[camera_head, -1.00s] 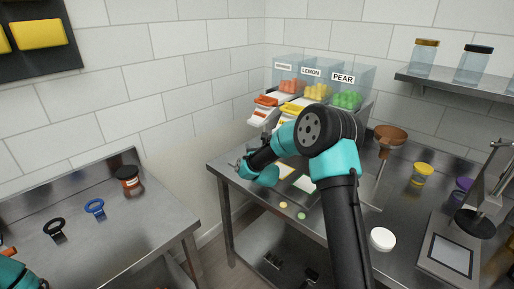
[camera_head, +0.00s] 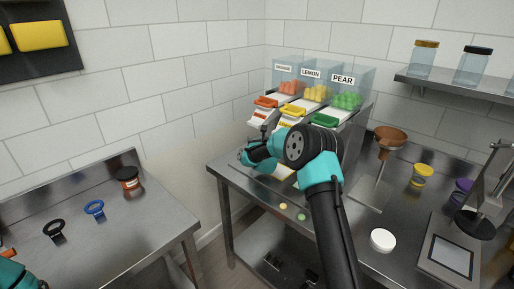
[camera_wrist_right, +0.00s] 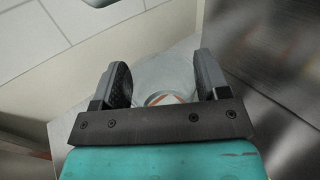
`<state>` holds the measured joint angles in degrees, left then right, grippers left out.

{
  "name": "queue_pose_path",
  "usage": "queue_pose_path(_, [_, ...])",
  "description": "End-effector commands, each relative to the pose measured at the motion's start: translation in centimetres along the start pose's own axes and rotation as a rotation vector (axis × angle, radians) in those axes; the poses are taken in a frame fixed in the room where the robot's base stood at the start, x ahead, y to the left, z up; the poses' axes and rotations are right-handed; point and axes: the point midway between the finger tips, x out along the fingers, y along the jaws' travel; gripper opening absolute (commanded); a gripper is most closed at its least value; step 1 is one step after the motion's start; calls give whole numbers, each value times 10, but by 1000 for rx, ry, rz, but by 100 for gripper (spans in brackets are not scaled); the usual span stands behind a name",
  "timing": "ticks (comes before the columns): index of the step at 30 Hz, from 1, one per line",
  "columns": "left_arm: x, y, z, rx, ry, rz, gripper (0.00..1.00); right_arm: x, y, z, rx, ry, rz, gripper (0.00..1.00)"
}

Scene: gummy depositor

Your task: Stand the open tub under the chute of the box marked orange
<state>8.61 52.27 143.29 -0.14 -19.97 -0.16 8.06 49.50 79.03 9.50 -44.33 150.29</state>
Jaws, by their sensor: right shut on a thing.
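The box marked orange (camera_head: 283,82) is the leftmost of three clear boxes at the back, with orange pieces inside and a chute (camera_head: 258,119) with an orange flap in front. My right gripper (camera_head: 245,155) is in front of and below that chute, at the table's left edge. In the right wrist view my right gripper (camera_wrist_right: 162,82) is shut on a clear open tub (camera_wrist_right: 165,72), one finger on each side. In the head view the tub is mostly hidden by the gripper. Only a teal piece of my left arm shows at bottom left; its gripper is out of view.
Boxes marked lemon (camera_head: 311,87) and pear (camera_head: 343,92) stand right of it. A white lid (camera_head: 383,240), a copper funnel (camera_head: 390,136), a yellow-lidded jar (camera_head: 422,174) and a scale (camera_head: 450,255) are on the right. Two small gummies lie near the front edge.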

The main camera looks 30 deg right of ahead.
Motion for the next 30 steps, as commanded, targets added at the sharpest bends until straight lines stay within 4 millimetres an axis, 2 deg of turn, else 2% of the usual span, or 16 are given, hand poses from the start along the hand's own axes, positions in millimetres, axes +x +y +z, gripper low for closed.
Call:
queue_pose_path(7, [0,0,0,0,0,0,94,0,1,-30,0,3,0,45])
queue_pose_path(20, [0,0,0,0,0,0,94,0,2,-35,0,1,0,45])
queue_pose_path(21, [0,0,0,0,0,0,94,0,2,-36,0,1,0,69])
queue_pose_path(28, [0,0,0,0,0,0,94,0,2,-35,0,1,0,92])
queue_pose_path(30, [0,0,0,0,0,0,94,0,2,-35,0,1,0,94])
